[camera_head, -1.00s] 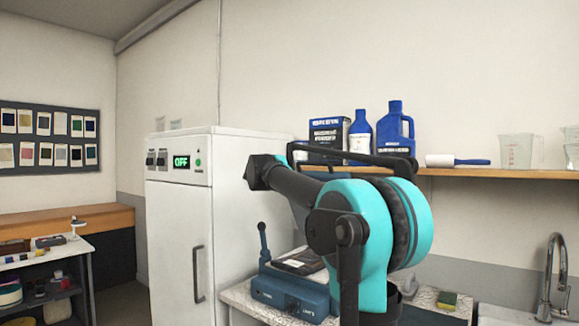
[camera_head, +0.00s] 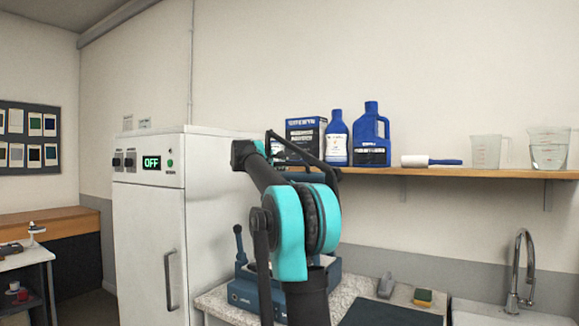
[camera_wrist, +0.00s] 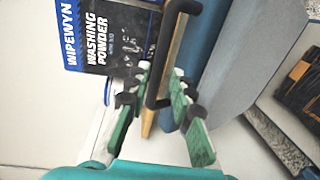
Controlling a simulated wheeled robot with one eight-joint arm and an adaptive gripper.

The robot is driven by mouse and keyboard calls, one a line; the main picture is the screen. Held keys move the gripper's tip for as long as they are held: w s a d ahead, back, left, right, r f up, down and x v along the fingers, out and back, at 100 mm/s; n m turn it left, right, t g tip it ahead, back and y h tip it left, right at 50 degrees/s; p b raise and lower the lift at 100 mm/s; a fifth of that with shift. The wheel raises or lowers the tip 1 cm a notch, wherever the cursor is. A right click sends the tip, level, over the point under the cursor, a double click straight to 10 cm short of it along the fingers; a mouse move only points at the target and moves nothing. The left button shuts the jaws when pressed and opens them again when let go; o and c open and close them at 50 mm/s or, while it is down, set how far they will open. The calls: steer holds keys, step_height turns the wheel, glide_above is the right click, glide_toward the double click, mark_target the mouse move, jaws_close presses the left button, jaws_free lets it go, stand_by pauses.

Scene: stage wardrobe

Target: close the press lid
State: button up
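The press (camera_head: 240,292) is blue-grey and stands on a speckled counter, partly hidden behind my arm. Its lid is raised, and its black bar handle (camera_head: 318,158) stands up in front of the shelf. The wrist view shows the blue-grey lid (camera_wrist: 235,60) and the black handle (camera_wrist: 169,48) close up. My gripper (camera_wrist: 160,88) has its green-padded fingers apart, one on each side of the handle. A gap shows beside the bar, and I see no firm contact. The head view does not clearly show my fingers; my arm hides much of the press.
A white cabinet (camera_head: 150,235) reading OFF stands left of the press. A wooden shelf (camera_head: 440,173) behind it holds a washing powder box (camera_head: 305,135), blue bottles (camera_head: 371,140), a lint roller and jugs. A sponge (camera_head: 423,297) and a sink tap (camera_head: 518,270) are at right.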

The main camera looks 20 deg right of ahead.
steer(key=x, duration=0.5)
steer(key=shift+w+d, duration=0.2)
steer(key=shift+d, duration=0.1)
steer(key=shift+c, duration=0.3)
jaws_close()
